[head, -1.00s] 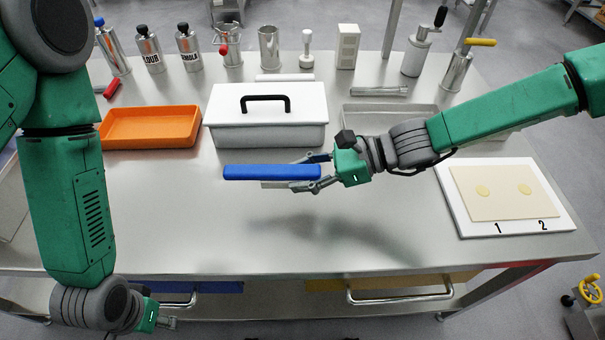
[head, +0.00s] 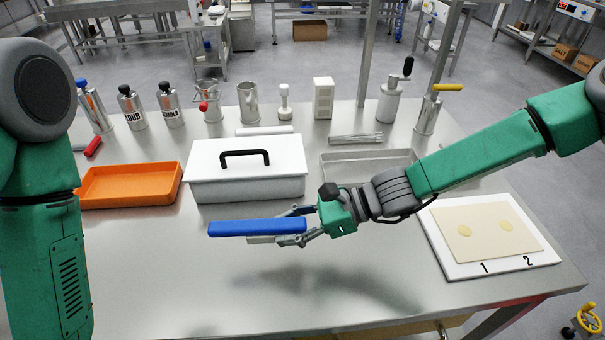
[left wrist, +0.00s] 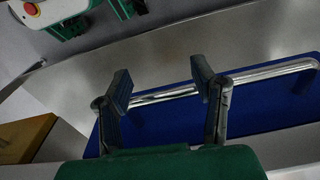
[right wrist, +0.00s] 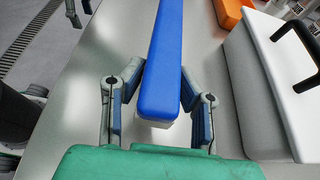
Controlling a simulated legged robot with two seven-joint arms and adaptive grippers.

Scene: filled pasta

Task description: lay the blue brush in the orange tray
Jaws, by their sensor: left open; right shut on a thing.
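The blue brush (head: 257,227) is a long bar with a pale underside, held level above the table, pointing left in the head view. My right gripper (head: 300,224) is shut on its right end; the right wrist view shows the fingers on both sides of the brush (right wrist: 163,60). The orange tray (head: 130,186) lies on the table at the left, beyond and left of the brush, and looks empty. A corner of the tray (right wrist: 229,12) shows at the top of the right wrist view. My left gripper (left wrist: 162,85) is open and empty, outside the head view.
A white lidded box (head: 247,183) with a black handle stands right of the tray, just beyond the brush. Canisters and tools line the back. A white board (head: 480,268) with dough lies at right. A metal handle (left wrist: 270,75) on a blue front is near my left gripper.

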